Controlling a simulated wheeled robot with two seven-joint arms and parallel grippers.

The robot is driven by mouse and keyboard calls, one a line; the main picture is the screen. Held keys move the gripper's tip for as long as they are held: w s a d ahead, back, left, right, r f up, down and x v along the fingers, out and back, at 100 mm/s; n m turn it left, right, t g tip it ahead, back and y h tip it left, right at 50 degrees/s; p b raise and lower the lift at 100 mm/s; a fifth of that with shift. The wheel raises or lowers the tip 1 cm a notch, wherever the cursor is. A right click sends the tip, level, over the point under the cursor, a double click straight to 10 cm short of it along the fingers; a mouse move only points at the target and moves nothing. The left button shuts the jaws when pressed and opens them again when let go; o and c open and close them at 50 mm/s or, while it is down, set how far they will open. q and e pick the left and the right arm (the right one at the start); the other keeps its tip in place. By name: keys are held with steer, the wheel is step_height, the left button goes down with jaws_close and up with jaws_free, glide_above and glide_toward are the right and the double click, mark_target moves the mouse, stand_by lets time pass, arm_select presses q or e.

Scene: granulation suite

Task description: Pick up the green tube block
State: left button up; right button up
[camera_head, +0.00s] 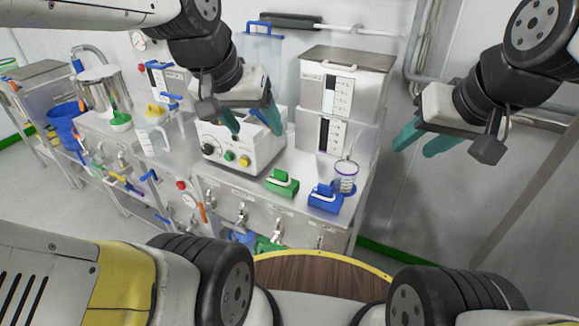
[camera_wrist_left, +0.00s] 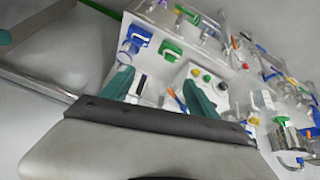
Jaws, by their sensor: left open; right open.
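The green tube block (camera_head: 282,183) sits upright on the steel counter near its front edge, just left of a blue block (camera_head: 326,198). Both also show in the left wrist view, green (camera_wrist_left: 171,50) beside blue (camera_wrist_left: 135,41). My left gripper (camera_head: 254,127) is open and empty. In the head view it appears above and behind the green block, in front of the white control box. In the left wrist view its green fingers (camera_wrist_left: 158,88) are spread apart, with the green block beyond them. My right gripper (camera_head: 416,146) is open and empty, out to the right of the counter.
A white box with knobs and buttons (camera_head: 244,150) stands behind the green block. A clear cup (camera_head: 345,176) stands behind the blue block. Steel cabinets (camera_head: 346,85) stand at the back right. A clear beaker (camera_head: 151,135) and a steel pot (camera_head: 103,87) are further left.

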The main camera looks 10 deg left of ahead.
arm_select(q)
steer(key=w+f+m+g+y, duration=0.15)
steer(key=w+f, duration=0.25)
steer(key=w, duration=0.4)
steer(key=m+g, duration=0.1)
steer(key=g, duration=0.3)
glide_above(281, 171)
steer(key=f, duration=1.7)
steer(key=shift+a+f, duration=0.25)
step_height(281, 171, down, 8)
steer(key=shift+w+d+f, duration=0.1)
steer(key=shift+d, duration=0.05)
jaws_close()
